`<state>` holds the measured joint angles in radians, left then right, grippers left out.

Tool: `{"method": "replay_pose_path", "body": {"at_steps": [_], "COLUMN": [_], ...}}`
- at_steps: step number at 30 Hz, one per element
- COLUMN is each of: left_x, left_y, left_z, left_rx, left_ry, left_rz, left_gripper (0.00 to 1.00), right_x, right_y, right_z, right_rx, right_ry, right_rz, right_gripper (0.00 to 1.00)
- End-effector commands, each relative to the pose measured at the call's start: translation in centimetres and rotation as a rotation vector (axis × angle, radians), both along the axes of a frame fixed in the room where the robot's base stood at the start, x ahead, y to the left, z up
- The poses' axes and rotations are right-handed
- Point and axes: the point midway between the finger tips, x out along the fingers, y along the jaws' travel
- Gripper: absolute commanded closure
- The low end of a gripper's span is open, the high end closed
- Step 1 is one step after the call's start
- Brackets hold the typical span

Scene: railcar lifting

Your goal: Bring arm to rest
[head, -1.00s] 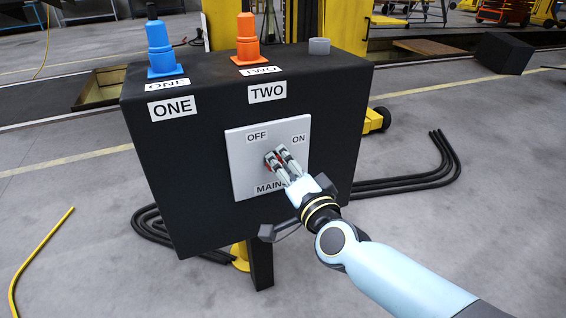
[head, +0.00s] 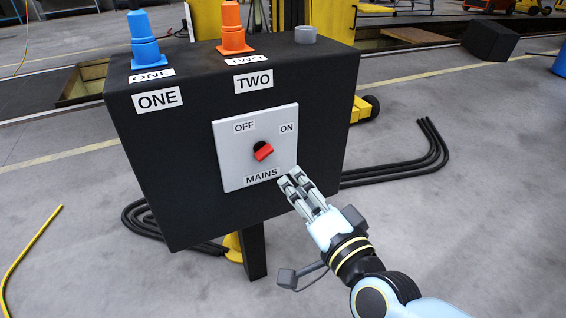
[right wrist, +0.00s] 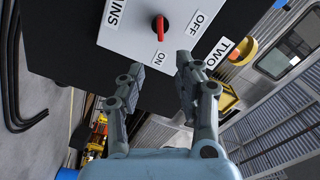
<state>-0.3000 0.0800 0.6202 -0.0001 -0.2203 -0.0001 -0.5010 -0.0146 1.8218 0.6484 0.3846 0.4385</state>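The black control box (head: 190,190) stands in the middle of the head view with a white MAINS panel (head: 228,168) on its front. The panel's red knob (head: 263,152) is bare, and its handle slants up to the right. My right gripper (head: 290,177) is in front of the panel's lower right corner, apart from the knob. Its fingers (right wrist: 159,66) are spread with nothing between them. My left gripper is out of view.
Black cables (head: 400,172) lie on the floor. Floor at the lower right is clear.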

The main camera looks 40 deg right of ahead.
Motion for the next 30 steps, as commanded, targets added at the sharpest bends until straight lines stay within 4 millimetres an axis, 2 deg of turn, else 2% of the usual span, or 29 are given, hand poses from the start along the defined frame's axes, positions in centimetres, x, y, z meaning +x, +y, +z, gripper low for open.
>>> {"method": "replay_pose_path", "body": {"at_steps": [7, 9, 11, 13, 14, 15, 17, 18, 20, 21, 23, 24, 26, 27, 30], "left_x": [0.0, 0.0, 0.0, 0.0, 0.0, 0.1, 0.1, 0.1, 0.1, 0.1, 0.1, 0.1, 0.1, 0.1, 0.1], "left_y": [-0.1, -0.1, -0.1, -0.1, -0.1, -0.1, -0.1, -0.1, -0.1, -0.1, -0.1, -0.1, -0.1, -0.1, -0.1], "left_z": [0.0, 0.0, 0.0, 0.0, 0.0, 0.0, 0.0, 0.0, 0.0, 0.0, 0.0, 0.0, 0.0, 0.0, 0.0], "left_rx": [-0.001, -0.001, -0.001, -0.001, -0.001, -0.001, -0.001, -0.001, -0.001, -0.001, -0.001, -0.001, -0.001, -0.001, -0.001], "left_ry": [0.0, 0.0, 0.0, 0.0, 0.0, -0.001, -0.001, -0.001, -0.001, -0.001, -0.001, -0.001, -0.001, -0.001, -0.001], "left_rz": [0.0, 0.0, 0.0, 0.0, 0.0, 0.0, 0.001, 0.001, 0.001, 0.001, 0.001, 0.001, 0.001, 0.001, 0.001], "left_gripper": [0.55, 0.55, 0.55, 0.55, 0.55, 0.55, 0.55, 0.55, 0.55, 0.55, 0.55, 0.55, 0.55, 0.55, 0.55], "right_x": [0.1, 0.9, 1.1, 0.9, 0.6, 0.0, -1.5, -2.8, -5.2, -7.2, -10.4, -12.8, -16.9, -19.6, -26.3], "right_y": [0.0, -0.1, -0.2, 0.0, 0.2, 0.4, 0.6, 0.7, 0.7, 0.7, 0.5, 0.3, -0.1, -0.4, -1.0], "right_z": [0.1, 0.6, -1.6, -5.4, -7.4, -10.4, -15.2, -18.4, -22.8, -25.6, -29.5, -31.9, -35.0, -36.8, -39.9], "right_rx": [-0.001, -0.005, -0.023, -0.063, -0.091, -0.13, -0.198, -0.245, -0.314, -0.357, -0.423, -0.465, -0.523, -0.559, -0.633], "right_ry": [-0.002, -0.018, 0.022, 0.108, 0.155, 0.231, 0.356, 0.443, 0.572, 0.659, 0.788, 0.874, 1.003, 1.083, 1.262], "right_rz": [0.0, 0.004, 0.013, 0.041, 0.058, 0.088, 0.139, 0.178, 0.24, 0.284, 0.355, 0.405, 0.484, 0.54, 0.673], "right_gripper": [0.66, 0.66, 0.66, 0.66, 0.66, 0.66, 0.66, 0.66, 0.66, 0.66, 0.66, 0.66, 0.66, 0.66, 0.66]}}
